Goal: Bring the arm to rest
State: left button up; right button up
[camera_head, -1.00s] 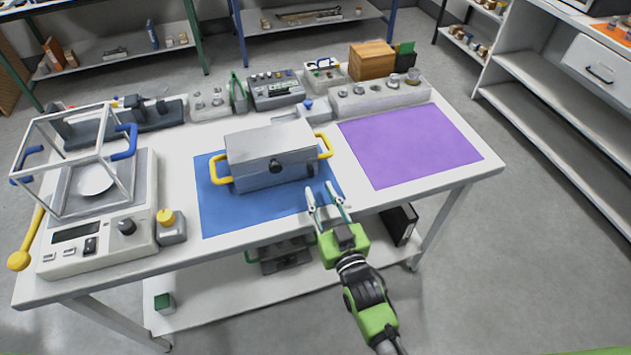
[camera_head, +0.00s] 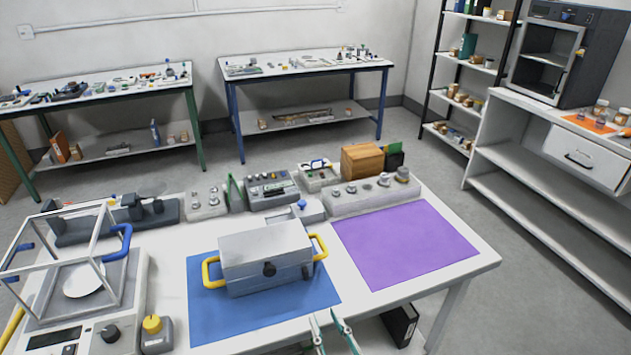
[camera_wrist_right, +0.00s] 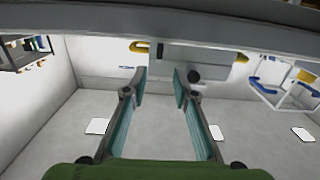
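My right gripper (camera_head: 332,328) shows at the bottom edge of the head view, in front of the table's front edge. Its two fingers are apart with nothing between them. The right wrist view also shows the open fingers (camera_wrist_right: 160,84), with the table edge above them. The rest of my right arm is out of the head view. A grey metal box (camera_head: 266,258) with yellow side handles sits on the blue mat (camera_head: 215,318), beyond the gripper and apart from it. My left gripper is in neither view.
A balance (camera_head: 62,338) with a clear-sided frame stands at the left of the table. The purple mat (camera_head: 405,245) at the right is bare. Weights and instruments line the table's back. White shelving (camera_head: 560,200) stands at the right, with open floor between.

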jog(key=s+d+f+m+g+h, duration=0.1)
jog(key=s+d+f+g+h, duration=0.15)
jog(key=d+g, duration=0.2)
jog(key=s+d+f+g+h, duration=0.1)
jog(key=s+d+f+g, duration=0.2)
jog(key=s+d, duration=0.15)
jog(key=s+d+g+h, duration=0.1)
jog(key=s+d+g, duration=0.25)
jog(key=s, duration=0.45)
jog(key=s+d+g+h, duration=0.1)
jog(key=s+d+g, duration=0.25)
jog(key=s, duration=0.35)
notch_tip(320, 180, down, 26)
jog(key=s, duration=0.2)
jog(key=s+d+f+g, duration=0.1)
jog(key=s+f, duration=0.7)
jog(key=s+d+f, duration=0.2)
jog(key=s+f, duration=0.6)
jog(key=shift+s+d+f+g, duration=0.15)
jog(key=shift+s+d+g, duration=0.15)
jog(key=shift+s+g, duration=0.1)
